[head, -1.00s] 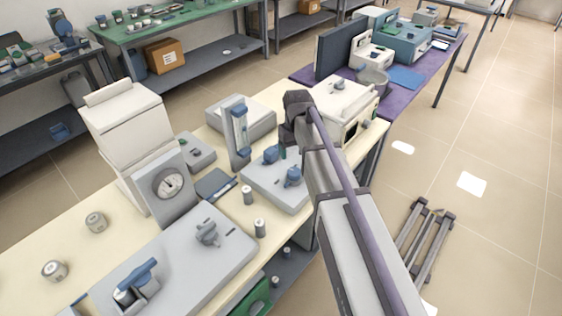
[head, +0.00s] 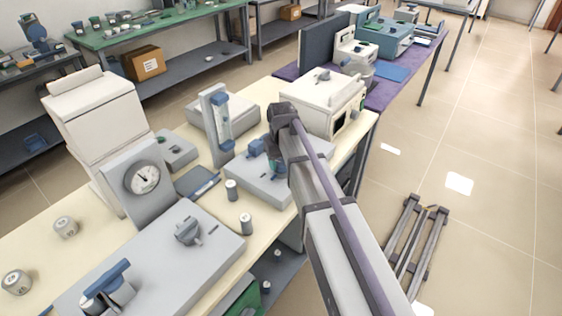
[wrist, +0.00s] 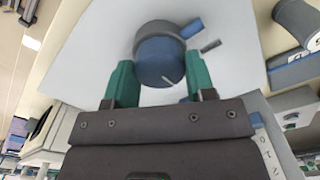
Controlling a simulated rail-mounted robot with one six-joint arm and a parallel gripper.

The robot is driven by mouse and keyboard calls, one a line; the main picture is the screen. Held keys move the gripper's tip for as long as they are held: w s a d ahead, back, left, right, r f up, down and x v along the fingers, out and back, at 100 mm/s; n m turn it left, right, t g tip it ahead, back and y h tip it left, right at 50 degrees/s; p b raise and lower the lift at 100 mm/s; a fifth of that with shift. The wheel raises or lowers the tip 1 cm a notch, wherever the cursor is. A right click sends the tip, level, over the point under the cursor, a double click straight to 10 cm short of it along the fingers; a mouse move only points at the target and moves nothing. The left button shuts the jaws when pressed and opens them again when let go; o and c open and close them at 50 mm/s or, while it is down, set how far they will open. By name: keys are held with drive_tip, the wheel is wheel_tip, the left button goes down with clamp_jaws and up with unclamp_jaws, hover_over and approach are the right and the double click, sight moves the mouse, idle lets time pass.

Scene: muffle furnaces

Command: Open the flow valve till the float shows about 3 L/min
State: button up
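The flowmeter (head: 218,118) is an upright grey column with a clear tube and blue fittings, on the bench behind the low grey valve panel (head: 262,183). Its float and scale are too small to read. My gripper (wrist: 161,82) has green fingers standing apart, one on each side of this knob. Firm contact does not show.
A white box-shaped furnace (head: 322,100) stands right behind my arm. A dial gauge (head: 142,177), a grey panel with a blue lever (head: 110,280) and small cylinders (head: 246,224) stand left and in front. The floor at right is mostly clear.

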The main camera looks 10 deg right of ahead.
sight(281, 162)
drive_tip(key=c, duration=0.4)
drive_tip(key=shift+m, duration=1)
drive_tip(key=o, duration=0.9)
wheel_tip(281, 162, up, 11)
drive_tip(key=p, duration=1.1)
drive_tip(key=shift+f, duration=0.15)
